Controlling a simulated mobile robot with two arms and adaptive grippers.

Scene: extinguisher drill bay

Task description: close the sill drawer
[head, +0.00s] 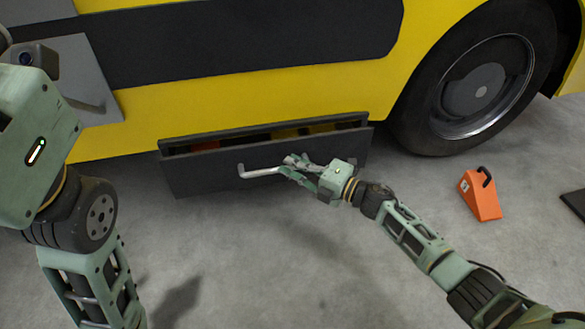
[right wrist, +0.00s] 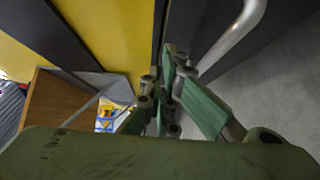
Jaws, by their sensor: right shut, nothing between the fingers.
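The sill drawer (head: 205,180) is a dark grey drawer low on the side of the yellow vehicle. It stands partly open, with a narrow gap along its top showing red and yellow things inside. Its pale bar handle (head: 258,172) sticks out from the front. My right gripper (head: 291,168) is at the right part of the handle, shut and empty; I cannot tell whether it touches. In the right wrist view its fingers (right wrist: 168,85) are together, and the handle (right wrist: 238,35) passes to their right. My left arm shows at the left, but its gripper is outside the view.
The yellow vehicle (head: 250,95) stands above the drawer, with a large black wheel (head: 480,85) to the right. An orange wheel chock (head: 480,197) with a dark handle sits on the grey floor. A dark flat thing (head: 574,201) lies at the right edge. The floor before the drawer looks clear.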

